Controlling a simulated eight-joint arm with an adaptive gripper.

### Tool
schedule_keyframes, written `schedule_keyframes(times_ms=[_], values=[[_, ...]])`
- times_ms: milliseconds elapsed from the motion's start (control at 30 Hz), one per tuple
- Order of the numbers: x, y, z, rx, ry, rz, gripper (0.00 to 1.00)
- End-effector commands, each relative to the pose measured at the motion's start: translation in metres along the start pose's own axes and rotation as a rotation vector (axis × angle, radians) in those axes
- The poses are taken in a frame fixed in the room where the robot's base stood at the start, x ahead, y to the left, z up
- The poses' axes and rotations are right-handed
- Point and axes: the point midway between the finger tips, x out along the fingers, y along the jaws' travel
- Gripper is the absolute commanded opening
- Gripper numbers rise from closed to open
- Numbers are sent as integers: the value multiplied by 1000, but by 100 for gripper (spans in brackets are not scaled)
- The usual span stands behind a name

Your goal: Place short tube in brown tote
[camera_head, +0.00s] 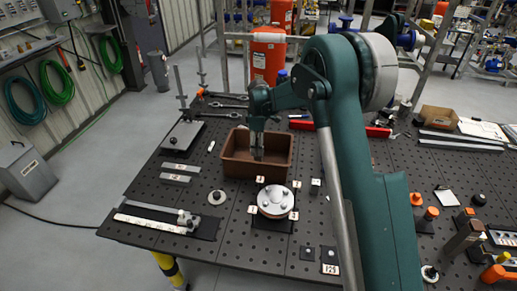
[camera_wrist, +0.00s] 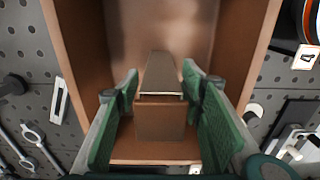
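The brown tote (camera_head: 235,170) stands on the dark perforated table; its side wall also shows in the wrist view (camera_wrist: 72,62). My gripper (camera_head: 257,150) points down into the tote opening. In the wrist view, its green fingers (camera_wrist: 160,88) flank the short tube (camera_wrist: 160,115), a brownish-grey squared piece. The fingers appear to touch it on both sides, with no clear gap. The tube is within the tote's outline. Whether its lower end touches the tote floor cannot be told. In the head view my fingers and the tube are hard to tell apart.
A round flanged part (camera_head: 272,201) stands just in front of the tote. A red tool (camera_head: 378,132) and orange-topped parts (camera_head: 431,213) are at right.

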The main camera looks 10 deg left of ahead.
Motion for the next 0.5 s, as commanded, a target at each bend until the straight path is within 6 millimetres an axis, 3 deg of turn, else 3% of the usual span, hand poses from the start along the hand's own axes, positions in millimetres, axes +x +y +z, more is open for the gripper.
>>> schedule_keyframes(times_ms=[500], values=[[-76, 0, 0, 0, 0, 0, 39]])
